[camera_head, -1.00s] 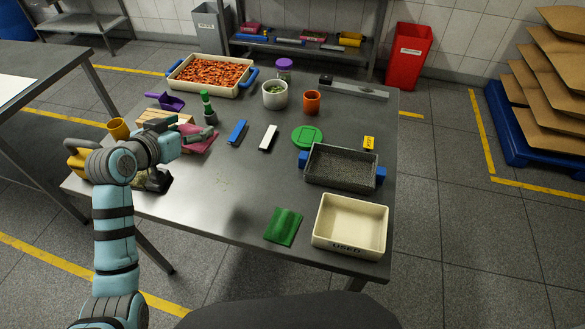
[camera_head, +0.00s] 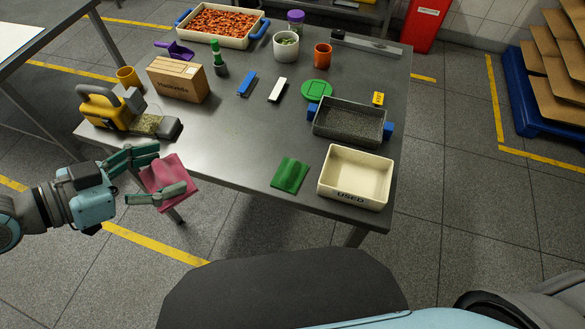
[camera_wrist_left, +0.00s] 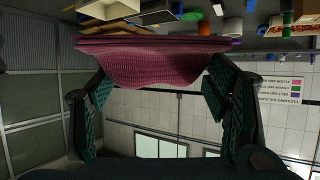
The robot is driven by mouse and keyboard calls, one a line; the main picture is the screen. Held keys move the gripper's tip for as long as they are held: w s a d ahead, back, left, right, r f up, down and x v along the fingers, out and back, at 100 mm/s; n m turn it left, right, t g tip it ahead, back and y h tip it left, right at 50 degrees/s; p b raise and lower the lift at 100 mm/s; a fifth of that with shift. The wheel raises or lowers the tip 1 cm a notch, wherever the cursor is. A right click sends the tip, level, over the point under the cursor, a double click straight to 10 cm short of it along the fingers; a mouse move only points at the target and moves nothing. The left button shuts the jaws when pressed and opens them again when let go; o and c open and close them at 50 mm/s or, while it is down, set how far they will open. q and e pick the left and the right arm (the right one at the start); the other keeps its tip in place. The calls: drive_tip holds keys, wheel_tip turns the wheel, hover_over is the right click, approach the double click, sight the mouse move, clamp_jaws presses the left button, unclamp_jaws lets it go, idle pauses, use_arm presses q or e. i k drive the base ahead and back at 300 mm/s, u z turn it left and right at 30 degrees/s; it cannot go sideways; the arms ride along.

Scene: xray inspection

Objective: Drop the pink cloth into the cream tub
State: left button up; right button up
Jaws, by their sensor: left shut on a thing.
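My left gripper (camera_head: 155,177) is shut on the pink cloth (camera_head: 167,181) and holds it in the air off the table's near left edge. In the left wrist view the cloth (camera_wrist_left: 155,62) spans between the two fingers and hangs in a fold. The cream tub (camera_head: 382,178), marked USED, stands empty at the table's near right corner. The cloth is well to the left of the tub and apart from it. Of my right arm only a part shows at the bottom right; its gripper is not in view.
A green cloth (camera_head: 290,174) lies just left of the tub. A grey tray (camera_head: 351,135) with blue handles stands behind it. A cardboard box (camera_head: 178,80) and a yellow device (camera_head: 112,112) stand at the table's left. The table middle (camera_head: 225,135) is clear.

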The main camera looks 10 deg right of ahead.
sight(345, 184)
drive_tip(key=k, duration=1.2)
drive_tip(key=z, duration=1.45)
drive_tip(key=i, duration=0.5)
drive_tip(key=z, duration=0.05)
